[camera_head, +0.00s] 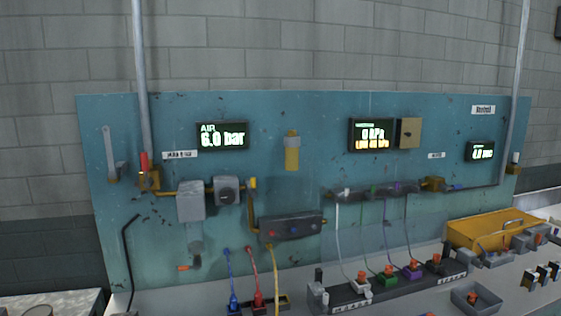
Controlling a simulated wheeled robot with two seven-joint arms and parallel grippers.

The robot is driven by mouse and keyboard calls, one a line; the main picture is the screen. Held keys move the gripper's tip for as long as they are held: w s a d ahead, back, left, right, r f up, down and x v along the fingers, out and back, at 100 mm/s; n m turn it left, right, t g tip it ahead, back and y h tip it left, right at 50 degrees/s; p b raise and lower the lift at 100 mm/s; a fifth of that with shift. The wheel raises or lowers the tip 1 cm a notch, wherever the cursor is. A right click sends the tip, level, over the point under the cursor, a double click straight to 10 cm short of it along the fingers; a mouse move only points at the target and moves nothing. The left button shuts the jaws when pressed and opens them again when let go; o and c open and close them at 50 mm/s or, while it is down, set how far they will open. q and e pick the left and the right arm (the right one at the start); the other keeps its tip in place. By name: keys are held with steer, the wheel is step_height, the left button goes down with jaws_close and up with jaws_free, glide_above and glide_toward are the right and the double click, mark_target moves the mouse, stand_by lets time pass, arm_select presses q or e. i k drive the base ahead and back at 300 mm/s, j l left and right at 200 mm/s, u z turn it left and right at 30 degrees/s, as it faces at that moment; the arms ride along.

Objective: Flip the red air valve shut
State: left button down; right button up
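The air display (222,135) reads 6.0 bar. Neither of my grippers is in view, and nothing touches the valve.
A wrench (109,152) hangs left of the valve. A small orange-red handle (187,267) sits below the filter unit. Blue, red and yellow tubes rise from the bench below. A yellow box (480,230) stands at the right. The space before the valve is clear.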

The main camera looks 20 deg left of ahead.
mark_target(148, 181)
steer(key=u, duration=1.3)
